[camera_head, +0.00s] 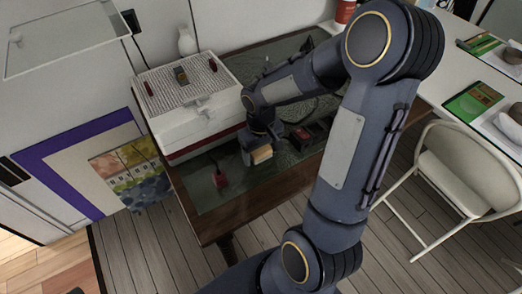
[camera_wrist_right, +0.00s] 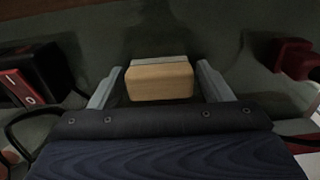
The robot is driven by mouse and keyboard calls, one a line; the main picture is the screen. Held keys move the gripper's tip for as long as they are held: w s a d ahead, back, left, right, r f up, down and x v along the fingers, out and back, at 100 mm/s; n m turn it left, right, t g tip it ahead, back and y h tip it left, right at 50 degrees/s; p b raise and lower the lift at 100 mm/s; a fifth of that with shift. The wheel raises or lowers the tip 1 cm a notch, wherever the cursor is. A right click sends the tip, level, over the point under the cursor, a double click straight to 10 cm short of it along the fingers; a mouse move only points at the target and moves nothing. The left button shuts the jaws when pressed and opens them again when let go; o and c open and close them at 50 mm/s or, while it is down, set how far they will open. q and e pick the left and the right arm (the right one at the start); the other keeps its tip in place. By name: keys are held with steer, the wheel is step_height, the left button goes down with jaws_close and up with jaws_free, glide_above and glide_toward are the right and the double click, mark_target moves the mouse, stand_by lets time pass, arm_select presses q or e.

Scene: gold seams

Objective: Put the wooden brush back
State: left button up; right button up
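A light wooden block with a grey strip along its far edge (camera_wrist_right: 159,83), which looks like the wooden brush, sits between the fingers of my right gripper (camera_wrist_right: 159,72). A narrow dark gap shows on each side of it, so the fingers look open around it. In the head view the wooden brush (camera_head: 262,154) shows beneath my right gripper (camera_head: 260,146), over the dark green tabletop (camera_head: 212,195). I cannot tell whether it touches the tabletop. My left gripper is not in view.
A white and red box (camera_head: 185,105) stands left of the gripper. A small red object (camera_head: 220,179) lies in front of it. A black device with a red switch (camera_wrist_right: 22,87) and cables lie close to the gripper. A white chair (camera_head: 460,175) stands at right.

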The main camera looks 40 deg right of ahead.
mark_target(261, 150)
steer(key=shift+o, duration=0.5)
steer(key=shift+r, duration=0.1)
steer(key=shift+r+p, duration=0.3)
step_height(261, 150, up, 11)
steer(key=p, duration=0.2)
steer(key=s+a+r+t+y, duration=0.3)
steer(key=s+a+r+t, duration=0.1)
steer(key=s+a, duration=0.6)
steer(key=s+t, duration=0.1)
steer(key=s, duration=0.2)
steer(key=shift+s+a+t+y, duration=0.15)
steer(key=shift+t+y, duration=0.15)
steer(key=shift+y, duration=0.1)
steer(key=shift+r, duration=0.15)
